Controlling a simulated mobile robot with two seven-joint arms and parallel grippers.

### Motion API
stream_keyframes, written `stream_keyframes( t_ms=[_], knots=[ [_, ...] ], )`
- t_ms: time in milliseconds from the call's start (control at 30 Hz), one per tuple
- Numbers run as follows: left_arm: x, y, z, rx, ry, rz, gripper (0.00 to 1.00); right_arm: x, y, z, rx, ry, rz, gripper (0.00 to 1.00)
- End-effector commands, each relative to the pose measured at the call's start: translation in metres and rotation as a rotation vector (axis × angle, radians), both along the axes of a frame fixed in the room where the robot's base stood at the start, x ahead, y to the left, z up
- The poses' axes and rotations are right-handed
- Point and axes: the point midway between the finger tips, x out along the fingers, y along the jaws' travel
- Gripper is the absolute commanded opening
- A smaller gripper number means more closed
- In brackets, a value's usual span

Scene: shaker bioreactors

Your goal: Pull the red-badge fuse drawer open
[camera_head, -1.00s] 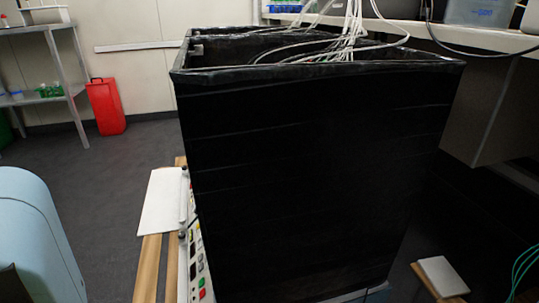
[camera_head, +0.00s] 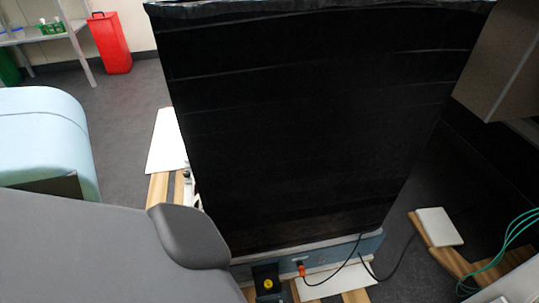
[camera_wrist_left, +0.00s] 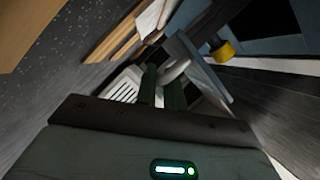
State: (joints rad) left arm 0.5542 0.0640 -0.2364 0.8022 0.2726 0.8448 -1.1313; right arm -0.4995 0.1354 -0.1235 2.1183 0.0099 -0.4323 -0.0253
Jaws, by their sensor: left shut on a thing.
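My left gripper (camera_wrist_left: 163,77) shows in the left wrist view, its two dark fingers shut on a pale curved piece (camera_wrist_left: 178,69) beside a grey-blue panel (camera_wrist_left: 203,68). I cannot tell for certain whether this piece belongs to the fuse drawer. No red badge can be made out there. In the head view my left arm comes in from the left, and its gripper is hidden. The machine's blue-grey lower panel (camera_head: 340,254) shows below a tall black-wrapped housing (camera_head: 300,130), with a small orange-red part (camera_head: 301,269) on it. My right gripper is not in view.
A black block with a yellow knob (camera_head: 267,283) stands at the machine's base; a yellow round part (camera_wrist_left: 222,52) shows in the wrist view. Black cables run to the right. A light-blue rounded body (camera_head: 45,135) is at left, and a red container (camera_head: 109,43) stands behind.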

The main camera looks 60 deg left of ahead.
Motion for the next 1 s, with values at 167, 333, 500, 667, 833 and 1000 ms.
stream_keyframes(
  t_ms=[167,333,500,667,833,1000],
  knots=[
    [-0.001,0.000,-0.002,-0.001,0.006,-0.001,0.16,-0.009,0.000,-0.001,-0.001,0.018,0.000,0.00],
    [-0.001,0.000,-0.001,0.000,0.003,-0.001,0.30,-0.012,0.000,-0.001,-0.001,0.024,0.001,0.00],
    [-0.001,0.001,-0.001,0.000,0.002,-0.001,0.30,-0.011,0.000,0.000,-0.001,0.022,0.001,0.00],
    [-0.008,0.001,0.001,0.000,0.002,0.000,0.30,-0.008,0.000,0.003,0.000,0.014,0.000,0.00],
    [-0.033,0.002,0.008,0.000,0.004,-0.001,0.30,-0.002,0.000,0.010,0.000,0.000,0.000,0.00],
    [-0.058,0.002,0.014,0.000,0.004,-0.001,0.30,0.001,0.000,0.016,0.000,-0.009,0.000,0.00]
  ],
)
